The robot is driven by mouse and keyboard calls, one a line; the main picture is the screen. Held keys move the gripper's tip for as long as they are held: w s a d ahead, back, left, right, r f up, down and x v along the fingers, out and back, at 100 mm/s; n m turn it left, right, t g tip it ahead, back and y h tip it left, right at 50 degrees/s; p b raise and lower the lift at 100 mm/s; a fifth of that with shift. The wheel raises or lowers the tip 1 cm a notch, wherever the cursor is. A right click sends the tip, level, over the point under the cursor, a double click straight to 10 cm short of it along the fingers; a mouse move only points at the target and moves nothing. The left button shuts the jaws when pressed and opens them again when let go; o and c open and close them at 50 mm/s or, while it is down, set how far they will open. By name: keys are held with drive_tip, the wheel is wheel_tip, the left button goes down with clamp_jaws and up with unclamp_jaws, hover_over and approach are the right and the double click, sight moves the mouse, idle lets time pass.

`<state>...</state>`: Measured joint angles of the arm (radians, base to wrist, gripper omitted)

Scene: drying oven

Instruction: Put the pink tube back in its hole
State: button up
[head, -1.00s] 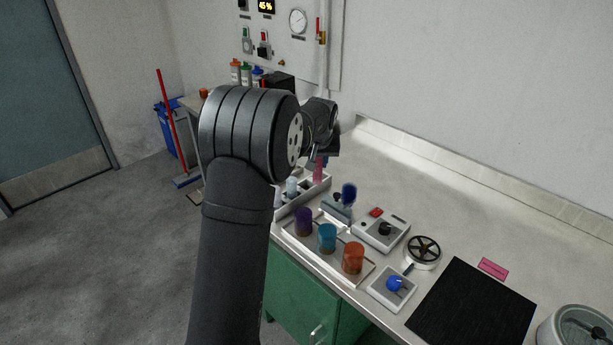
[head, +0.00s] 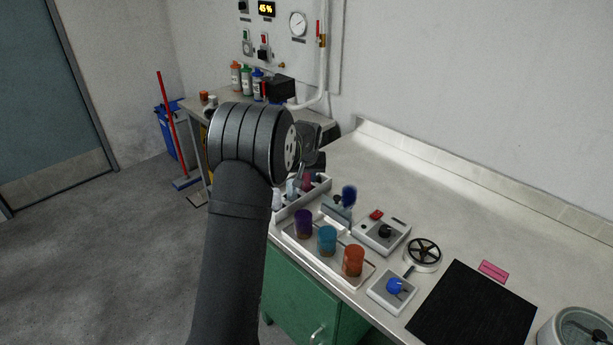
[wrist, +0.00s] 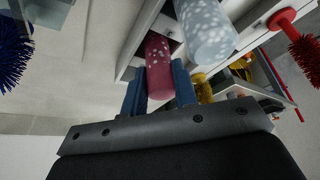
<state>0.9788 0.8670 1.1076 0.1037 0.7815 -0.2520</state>
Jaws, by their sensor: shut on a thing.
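The pink tube (wrist: 158,68) is speckled and sits between the two blue fingers of my gripper (wrist: 159,88), which is shut on it. In the head view a bit of the pink tube (head: 308,181) shows below my gripper (head: 308,172), at the white rack (head: 322,188). In the wrist view the tube's far end is at the rack (wrist: 134,42). I cannot tell whether it is inside a hole or just against the rack. A pale speckled tube (wrist: 206,32) stands right beside the pink one.
A tray with purple (head: 303,223), teal (head: 326,240) and orange (head: 353,260) cups is in front of the rack. A blue brush (head: 349,195) stands close to the rack's right; a red brush (wrist: 306,50) shows in the wrist view. The back of the bench is clear.

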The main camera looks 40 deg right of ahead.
drive_tip(key=o, duration=0.9)
drive_tip(key=shift+f, duration=0.1)
drive_tip(key=shift+o, duration=0.2)
drive_tip(key=v, duration=1.2)
drive_tip(key=x, duration=1.2)
drive_tip(key=shift+f, duration=0.25)
wheel_tip(320, 180, up, 3)
drive_tip(key=shift+r, duration=0.75)
